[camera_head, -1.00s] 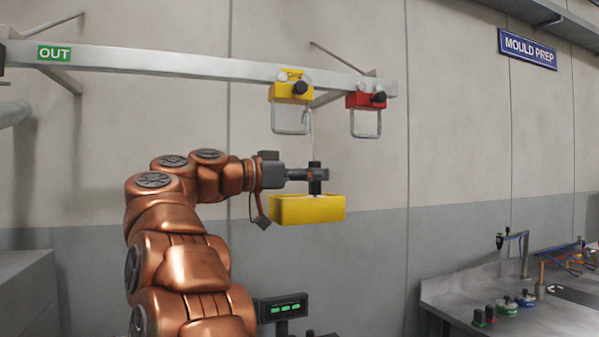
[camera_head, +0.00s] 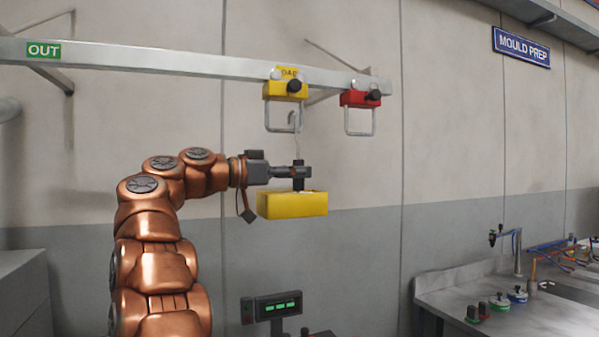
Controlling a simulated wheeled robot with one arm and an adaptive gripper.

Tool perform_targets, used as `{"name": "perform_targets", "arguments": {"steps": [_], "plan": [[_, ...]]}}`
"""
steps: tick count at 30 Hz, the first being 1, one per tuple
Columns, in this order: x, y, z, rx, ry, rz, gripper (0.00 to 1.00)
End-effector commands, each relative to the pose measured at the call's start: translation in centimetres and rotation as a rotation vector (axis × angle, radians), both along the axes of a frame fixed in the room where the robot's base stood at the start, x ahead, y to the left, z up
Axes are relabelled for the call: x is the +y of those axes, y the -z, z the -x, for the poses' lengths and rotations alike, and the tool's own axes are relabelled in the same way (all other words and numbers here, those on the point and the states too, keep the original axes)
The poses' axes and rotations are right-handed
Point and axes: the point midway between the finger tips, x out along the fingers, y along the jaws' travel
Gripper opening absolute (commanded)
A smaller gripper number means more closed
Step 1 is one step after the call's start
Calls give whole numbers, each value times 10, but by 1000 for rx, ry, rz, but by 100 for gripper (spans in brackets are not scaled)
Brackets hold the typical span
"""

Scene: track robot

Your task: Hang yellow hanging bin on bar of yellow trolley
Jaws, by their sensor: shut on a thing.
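The yellow hanging bin (camera_head: 291,206) hangs in the air below the rail, held by my gripper (camera_head: 298,177). My gripper is shut on a dark upright grip above the bin. A thin pale rod with a hook (camera_head: 297,128) rises from the grip. The yellow trolley (camera_head: 285,90) sits on the rail. Its bar (camera_head: 281,131) is a grey loop hanging below it. The hook's top overlaps the right side of this loop in the picture. I cannot tell whether they touch.
A red trolley (camera_head: 360,99) with its own loop sits right of the yellow one, near the end of the grey rail (camera_head: 170,64). An "OUT" sign is at the rail's left. A workbench (camera_head: 450,290) stands at lower right. A green-lit display (camera_head: 278,306) is below the bin.

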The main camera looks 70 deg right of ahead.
Motion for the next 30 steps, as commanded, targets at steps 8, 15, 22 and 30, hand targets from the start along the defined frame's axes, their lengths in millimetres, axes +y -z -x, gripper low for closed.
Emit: {"name": "perform_targets", "arguments": {"steps": [8,15,22,30], "plan": [[-13,-2,-13,1,-1,3,0],[-21,-2,-21,2,-2,3,0],[-27,-2,-26,2,-2,2,0],[-30,8,-29,2,-3,1,0]]}}
